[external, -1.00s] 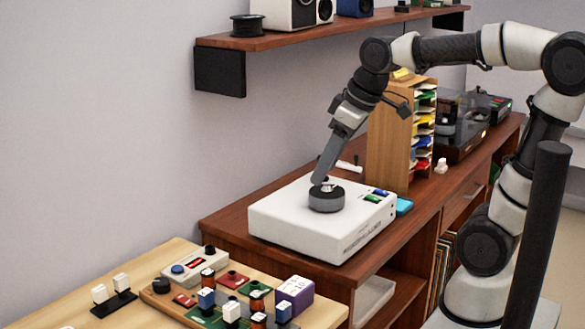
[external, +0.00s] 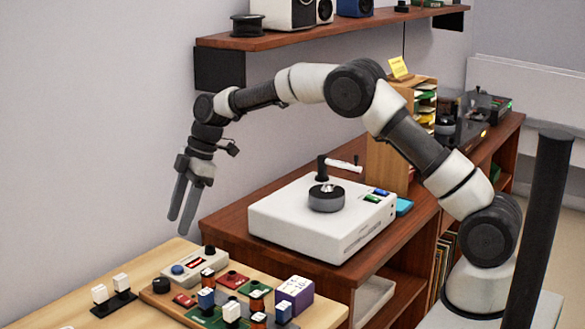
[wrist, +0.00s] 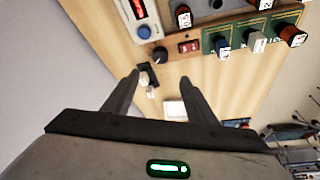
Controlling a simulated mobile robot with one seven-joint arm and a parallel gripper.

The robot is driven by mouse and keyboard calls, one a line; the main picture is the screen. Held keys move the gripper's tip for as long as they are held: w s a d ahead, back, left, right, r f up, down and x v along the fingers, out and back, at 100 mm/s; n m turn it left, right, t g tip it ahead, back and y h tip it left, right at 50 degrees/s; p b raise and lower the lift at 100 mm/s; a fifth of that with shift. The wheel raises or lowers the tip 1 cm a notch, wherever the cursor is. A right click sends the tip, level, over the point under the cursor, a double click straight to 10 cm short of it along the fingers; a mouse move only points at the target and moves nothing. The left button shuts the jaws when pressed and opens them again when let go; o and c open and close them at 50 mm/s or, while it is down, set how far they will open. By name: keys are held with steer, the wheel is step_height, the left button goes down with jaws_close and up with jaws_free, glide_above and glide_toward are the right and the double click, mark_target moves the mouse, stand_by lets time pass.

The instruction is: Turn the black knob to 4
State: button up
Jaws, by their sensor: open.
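A round black knob (external: 161,285) sits on the wooden board (external: 150,297) at the near left, beside a grey-white box (external: 199,265) with a red display and a blue button. The black knob also shows in the wrist view (wrist: 160,54), just beyond the fingertips. Number marks on it are too small to read. A smaller black knob (external: 209,250) stands on the box's far end. My gripper (external: 180,224) is open and empty, pointing down above the back of the light wood table. Its two fingers show spread apart in the wrist view (wrist: 159,77).
A black base with white switches (external: 114,295) stands left of the board. Red and green modules, colored blocks and a purple block (external: 294,294) crowd its right. A white turntable-like device (external: 322,217) sits on the dark wood cabinet. The wall runs close behind.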

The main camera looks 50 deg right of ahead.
mark_target(164, 279)
steer(key=x, duration=1.6)
steer(key=shift+f+b, duration=0.25)
steer(key=shift+b, duration=0.05)
steer(key=shift+c, duration=0.6)
steer(key=c, duration=0.9)
steer(key=shift+c, duration=0.2)
